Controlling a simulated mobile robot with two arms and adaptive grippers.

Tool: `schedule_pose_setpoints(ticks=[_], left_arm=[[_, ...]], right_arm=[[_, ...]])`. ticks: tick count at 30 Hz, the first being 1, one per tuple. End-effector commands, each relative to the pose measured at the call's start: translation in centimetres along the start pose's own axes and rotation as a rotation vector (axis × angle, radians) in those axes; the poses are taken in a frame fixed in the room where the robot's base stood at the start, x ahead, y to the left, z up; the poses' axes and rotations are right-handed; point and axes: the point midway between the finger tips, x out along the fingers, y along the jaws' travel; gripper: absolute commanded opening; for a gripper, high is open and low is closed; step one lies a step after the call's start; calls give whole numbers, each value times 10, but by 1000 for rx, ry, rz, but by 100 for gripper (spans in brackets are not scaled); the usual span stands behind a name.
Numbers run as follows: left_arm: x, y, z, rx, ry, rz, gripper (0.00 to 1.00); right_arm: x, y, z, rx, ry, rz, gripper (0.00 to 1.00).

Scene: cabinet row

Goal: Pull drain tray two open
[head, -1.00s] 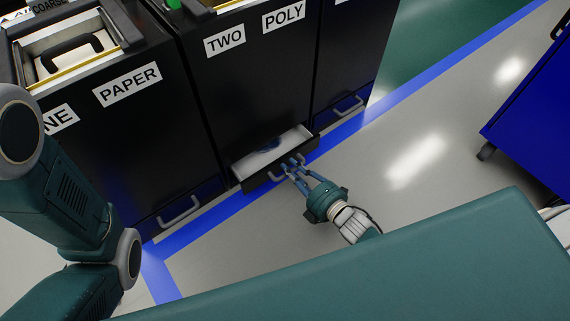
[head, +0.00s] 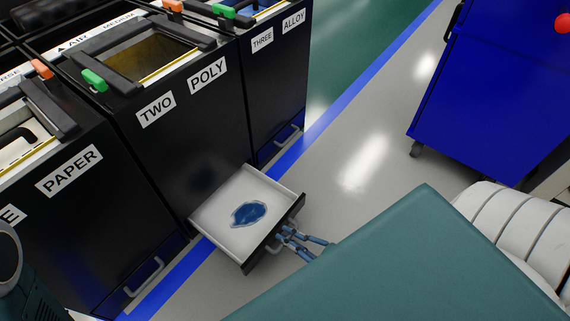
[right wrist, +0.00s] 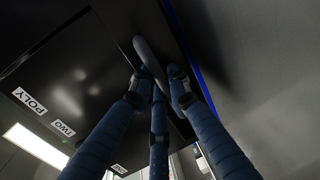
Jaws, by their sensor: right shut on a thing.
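Drain tray two (head: 215,215) is a white shallow drawer with a black front. It stands well out from the base of the black cabinet labelled TWO POLY (head: 185,150). A dark blue puddle (head: 249,213) lies on its floor. My right gripper (head: 287,241) is at the tray's front, its blue fingers shut on the handle. In the right wrist view the fingers close around the grey handle (right wrist: 146,58) against the dark front. My left gripper is not in view; only a bit of my left arm shows at the lower left.
Closed trays with grey handles sit under the PAPER cabinet (head: 70,215) and the THREE ALLOY cabinet (head: 275,85). A blue wheeled cart (head: 485,90) stands at the right. The grey floor (head: 355,170) between the tray and cart is clear.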

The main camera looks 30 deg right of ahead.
Motion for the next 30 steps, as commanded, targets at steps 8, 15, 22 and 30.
schedule_pose_setpoints(ticks=[8,15,22,30], left_arm=[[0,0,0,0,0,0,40],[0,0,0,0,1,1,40],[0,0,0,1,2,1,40],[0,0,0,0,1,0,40]], right_arm=[[-1,-3,0,0,-1,-8,33],[0,-2,0,0,-1,-4,33],[-20,-2,0,0,-1,-6,33],[-78,-3,0,1,-1,-9,33]])
